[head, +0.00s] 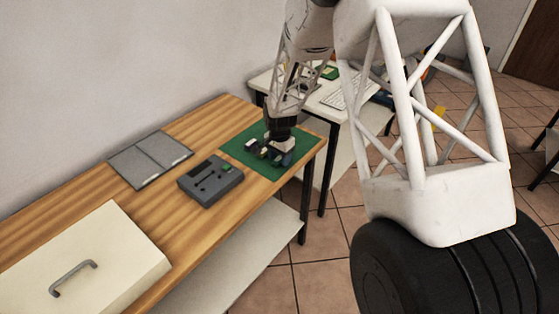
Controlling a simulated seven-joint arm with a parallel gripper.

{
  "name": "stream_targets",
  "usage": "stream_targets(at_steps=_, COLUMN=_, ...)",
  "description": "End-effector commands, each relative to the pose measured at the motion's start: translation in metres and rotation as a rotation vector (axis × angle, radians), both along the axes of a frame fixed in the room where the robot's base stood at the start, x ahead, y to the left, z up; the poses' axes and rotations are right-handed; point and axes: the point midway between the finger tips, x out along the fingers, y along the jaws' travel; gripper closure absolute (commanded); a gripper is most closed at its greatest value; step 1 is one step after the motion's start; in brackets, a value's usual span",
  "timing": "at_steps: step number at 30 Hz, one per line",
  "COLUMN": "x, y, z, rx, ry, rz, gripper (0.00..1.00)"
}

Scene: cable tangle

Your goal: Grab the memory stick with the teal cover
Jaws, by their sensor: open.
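My gripper (277,155) points down over the green mat (236,150) at the far right end of the wooden table. It is open, low among several small objects. A small whitish piece (251,144) lies to its left, and a dark bluish piece (287,160) shows at its right side. These pieces are too small to tell which is the memory stick with the teal cover. The gripper hides part of the group, and I cannot tell whether it touches any piece.
A dark grey box with slots (210,181) stands left of the mat, with a grey two-panel tray (150,159) behind. A cream lid-like box with a handle (85,262) fills the near left. A white desk with a keyboard (340,95) stands beyond. Bare wood separates the things.

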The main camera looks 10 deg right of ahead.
Motion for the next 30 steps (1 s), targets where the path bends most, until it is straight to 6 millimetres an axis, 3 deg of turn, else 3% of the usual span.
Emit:
stream_targets(at_steps=14, x=-0.0001, y=0.0000, z=0.0002, rx=0.000, ry=0.000, rz=0.000, gripper=0.47)
stream_targets(at_steps=25, x=-0.0001, y=0.0000, z=0.0003, rx=0.000, ry=0.000, rz=0.000, gripper=1.00)
stream_targets(at_steps=30, x=-0.0001, y=-0.0001, z=0.0003, rx=0.000, ry=0.000, rz=0.000, gripper=1.00)
